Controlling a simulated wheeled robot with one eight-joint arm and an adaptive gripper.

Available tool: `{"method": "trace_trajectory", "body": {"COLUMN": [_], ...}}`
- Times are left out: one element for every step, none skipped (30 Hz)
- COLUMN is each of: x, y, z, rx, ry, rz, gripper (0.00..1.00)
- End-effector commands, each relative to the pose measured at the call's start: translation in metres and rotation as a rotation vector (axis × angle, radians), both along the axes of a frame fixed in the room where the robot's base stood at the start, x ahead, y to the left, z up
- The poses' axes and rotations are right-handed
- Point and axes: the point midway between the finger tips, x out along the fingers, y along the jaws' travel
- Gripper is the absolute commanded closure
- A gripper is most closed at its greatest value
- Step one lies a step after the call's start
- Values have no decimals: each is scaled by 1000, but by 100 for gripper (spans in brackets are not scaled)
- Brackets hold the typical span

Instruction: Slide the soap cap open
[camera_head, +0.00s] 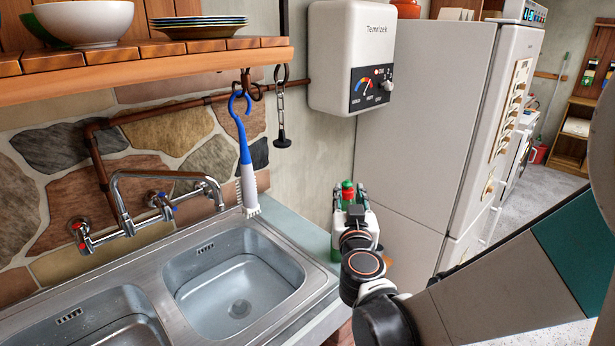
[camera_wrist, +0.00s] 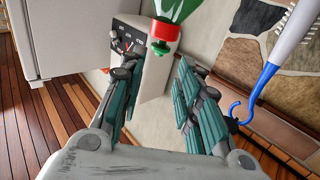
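The soap bottle stands at the right end of the sink counter, with its cap (camera_head: 347,186) showing red and green just above my gripper (camera_head: 350,205). In the wrist view the picture is turned over, so the green bottle (camera_wrist: 184,10) hangs from the top edge with its red collar and green tip, the cap (camera_wrist: 162,34), pointing down. My gripper (camera_wrist: 158,80) is open there, its teal-padded fingers wide apart with nothing held. The cap lies beyond the fingertips, near the gap between them, apparently untouched. In the head view my gripper hides most of the bottle.
The sink (camera_head: 240,285) and its faucet (camera_head: 165,190) are to the left. A blue-and-white brush (camera_head: 246,165) hangs from a hook over the sink. A white water heater (camera_head: 352,60) is on the wall above, and a fridge (camera_head: 425,130) stands to the right.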

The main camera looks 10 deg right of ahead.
Motion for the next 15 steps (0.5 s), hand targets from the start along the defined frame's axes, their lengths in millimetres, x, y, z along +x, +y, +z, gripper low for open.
{"method": "trace_trajectory", "body": {"x": [11,17,24,30,35,42,47,52,58,61,65,69,72,74,76], "y": [-3,-4,-6,-7,-7,-9,-10,-11,-12,-12,-13,-13,-14,-14,-14], "z": [-2,-2,-2,-2,-2,-2,-2,-2,-1,-1,-1,-1,-1,-1,-1], "rx": [0,0,0,0,0,0,0,0,0,0,0,0,0,0,0], "ry": [0,0,0,0,0,0,0,0,0,0,0,0,0,0,0], "rz": [-3,-4,-4,-3,-2,-3,-3,-4,-4,-3,-3,-2,-2,-2,-1], "gripper": [69,69,69,69,69,69,69,69,69,69,69,69,69,69,69]}}
